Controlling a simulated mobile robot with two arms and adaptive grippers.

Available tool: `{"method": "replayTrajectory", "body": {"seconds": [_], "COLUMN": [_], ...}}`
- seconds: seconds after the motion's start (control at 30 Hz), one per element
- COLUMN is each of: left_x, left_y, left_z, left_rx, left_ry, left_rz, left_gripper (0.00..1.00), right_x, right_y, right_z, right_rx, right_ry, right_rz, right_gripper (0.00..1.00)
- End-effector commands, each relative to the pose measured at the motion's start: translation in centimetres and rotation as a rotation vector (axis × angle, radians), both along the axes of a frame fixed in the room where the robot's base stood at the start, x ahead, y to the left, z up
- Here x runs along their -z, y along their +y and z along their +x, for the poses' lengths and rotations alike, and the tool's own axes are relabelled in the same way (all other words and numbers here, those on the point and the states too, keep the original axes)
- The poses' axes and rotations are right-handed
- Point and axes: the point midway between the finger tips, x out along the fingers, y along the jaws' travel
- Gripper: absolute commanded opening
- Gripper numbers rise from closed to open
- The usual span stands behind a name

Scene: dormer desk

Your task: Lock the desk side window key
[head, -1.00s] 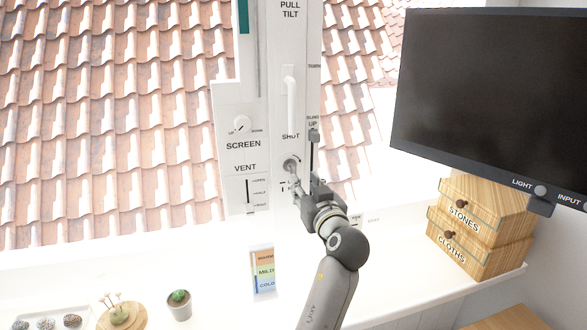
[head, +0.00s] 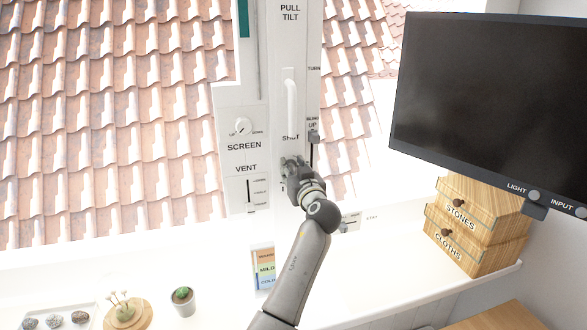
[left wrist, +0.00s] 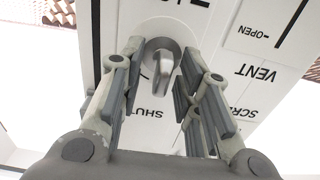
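The grey window key (left wrist: 163,64) sits on a round plate on the white window post, below the SHUT label. In the left wrist view it points down the picture, between the fingertips of my left gripper (left wrist: 160,80). The fingers are apart, one on each side of the key, and a gap shows around it, so they do not look closed on it. In the head view my left gripper (head: 297,170) covers most of the key. My right gripper is not in view.
A white handle (head: 290,97) is above the key. The SCREEN knob (head: 241,127) and VENT slider (head: 248,190) are on the left, and the blind slider (head: 314,137) is on the right. A monitor (head: 490,95) and wooden drawers (head: 470,245) stand further right. A cactus pot (head: 182,300) is below.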

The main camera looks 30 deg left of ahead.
Motion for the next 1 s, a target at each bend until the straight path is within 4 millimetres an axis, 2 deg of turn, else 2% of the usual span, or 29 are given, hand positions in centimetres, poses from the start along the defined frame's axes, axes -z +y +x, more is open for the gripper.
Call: {"method": "replayTrajectory", "body": {"seconds": [0.07, 0.3, 0.67, 1.0], "left_x": [0.0, 0.01, 0.04, 0.09], "left_y": [-0.01, -0.03, -0.06, -0.15], "left_z": [-0.01, -0.03, -0.01, 0.12], "left_rx": [0.0, 0.0, 0.0, 0.0], "left_ry": [0.0, 0.001, 0.018, 0.166], "left_rz": [0.0, 0.001, 0.016, 0.142], "left_gripper": [0.31, 0.0, 0.0, 0.0], "right_x": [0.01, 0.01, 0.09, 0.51], "right_y": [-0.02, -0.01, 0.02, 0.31], "right_z": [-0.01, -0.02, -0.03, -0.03], "right_rx": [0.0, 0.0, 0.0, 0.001], "right_ry": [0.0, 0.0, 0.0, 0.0], "right_rz": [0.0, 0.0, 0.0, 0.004], "right_gripper": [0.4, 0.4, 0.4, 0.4]}}
